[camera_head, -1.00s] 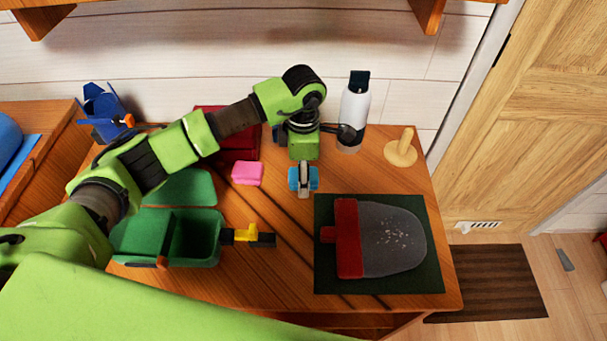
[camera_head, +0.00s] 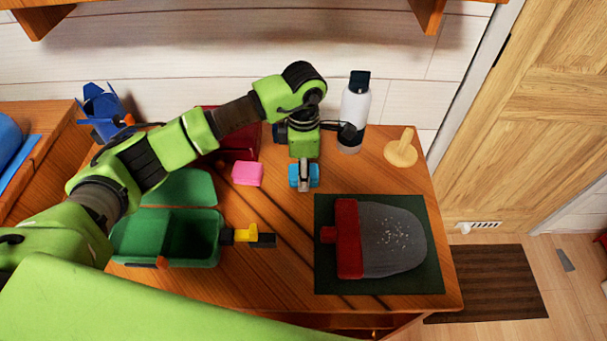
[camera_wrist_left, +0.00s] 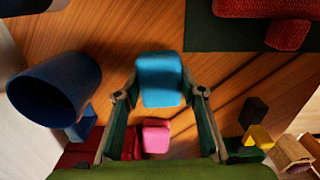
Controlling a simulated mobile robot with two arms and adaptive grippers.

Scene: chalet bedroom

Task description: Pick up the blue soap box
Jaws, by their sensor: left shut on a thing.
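The blue soap box (camera_head: 313,175) is on the wooden table in the head view, partly hidden by my left gripper (camera_head: 304,178). In the left wrist view the blue soap box (camera_wrist_left: 160,80) sits between the two fingertips of my left gripper (camera_wrist_left: 160,96). The gripper is shut on it, with a finger at each side. I cannot tell whether the box touches the table. My right gripper is not in view.
A pink box (camera_head: 248,173) lies left of the gripper. A white bottle (camera_head: 353,110) and a wooden peg stand (camera_head: 401,152) are behind and right. A green container (camera_head: 166,243) is at left.

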